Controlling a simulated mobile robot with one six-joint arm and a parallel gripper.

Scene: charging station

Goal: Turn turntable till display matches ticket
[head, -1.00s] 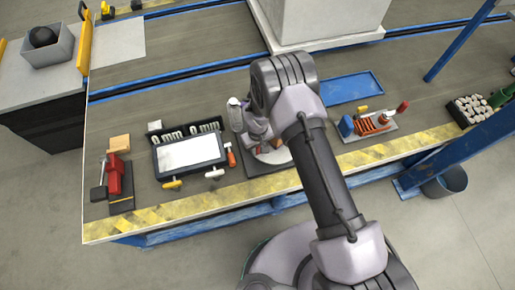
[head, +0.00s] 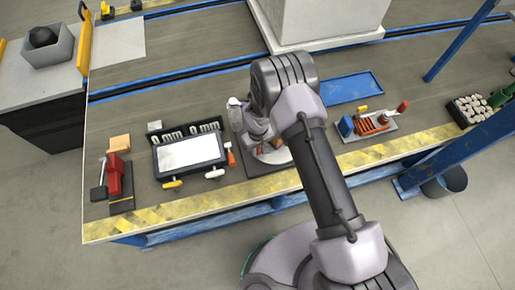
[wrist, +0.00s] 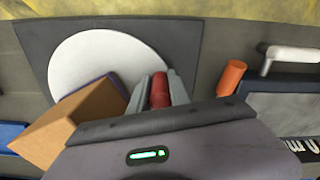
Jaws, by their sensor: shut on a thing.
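The turntable is a white disc (wrist: 90,62) on a dark square base (wrist: 185,38) in the wrist view. In the head view the disc (head: 277,156) is partly hidden by my arm. My gripper (wrist: 160,88) is shut on a red upright post (wrist: 159,92) over the disc's edge. A brown block (wrist: 72,122) with a purple edge sits beside the fingers and covers part of the disc. A dark-framed panel with a blank white face (head: 190,152) stands left of the turntable. White markings (head: 205,127) behind it are too small to read surely. I cannot make out a ticket.
An orange cylinder (wrist: 231,77) lies close to the right of the gripper in the wrist view. A red tool (head: 115,177) stands left on the bench. A tool tray (head: 365,125) and blue tray (head: 350,88) lie to the right. A blue post crosses the right side.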

